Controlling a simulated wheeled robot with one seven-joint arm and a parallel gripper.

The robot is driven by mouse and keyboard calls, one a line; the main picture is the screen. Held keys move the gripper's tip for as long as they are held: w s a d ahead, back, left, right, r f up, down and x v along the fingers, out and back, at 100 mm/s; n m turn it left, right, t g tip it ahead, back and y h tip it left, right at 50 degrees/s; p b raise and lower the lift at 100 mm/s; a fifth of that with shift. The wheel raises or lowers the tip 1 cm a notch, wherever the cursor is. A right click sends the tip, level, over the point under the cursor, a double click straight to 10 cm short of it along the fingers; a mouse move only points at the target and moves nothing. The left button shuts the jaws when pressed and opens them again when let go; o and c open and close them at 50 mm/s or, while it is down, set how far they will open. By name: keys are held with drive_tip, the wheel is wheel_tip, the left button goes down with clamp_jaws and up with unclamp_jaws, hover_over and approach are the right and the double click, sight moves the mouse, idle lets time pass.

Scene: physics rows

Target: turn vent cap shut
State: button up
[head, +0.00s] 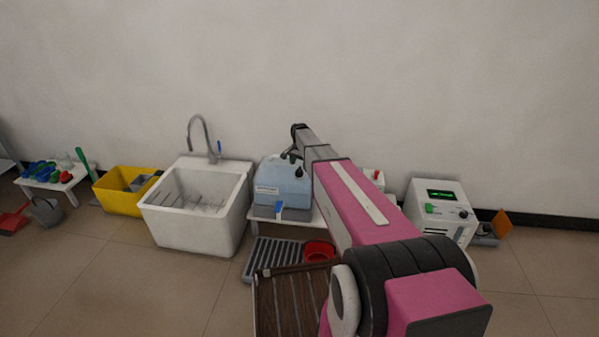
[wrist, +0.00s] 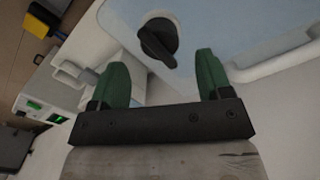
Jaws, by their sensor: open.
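The vent cap (wrist: 158,40) is a black round knob with a raised grip bar, on top of the pale blue container (wrist: 225,22) in the wrist view. The bar slants from upper left to lower right. My gripper (wrist: 158,75) is open, with its two green fingers apart and nothing between them. The cap lies just beyond the fingertips, roughly between them in the picture; I see no contact. In the head view the blue container (head: 284,186) stands on a low white stand, and my arm hides part of its right side.
A white sink (head: 196,212) stands left of the container, with a yellow bin (head: 122,202) beyond it. A grey grate (head: 272,257) and red bowl (head: 319,251) lie in front. A white device with a green display (head: 440,208) stands at right. The wall is close behind.

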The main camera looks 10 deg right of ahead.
sight(299, 169)
drive_tip(key=shift+f, duration=2.3)
drive_tip(key=c, duration=0.9)
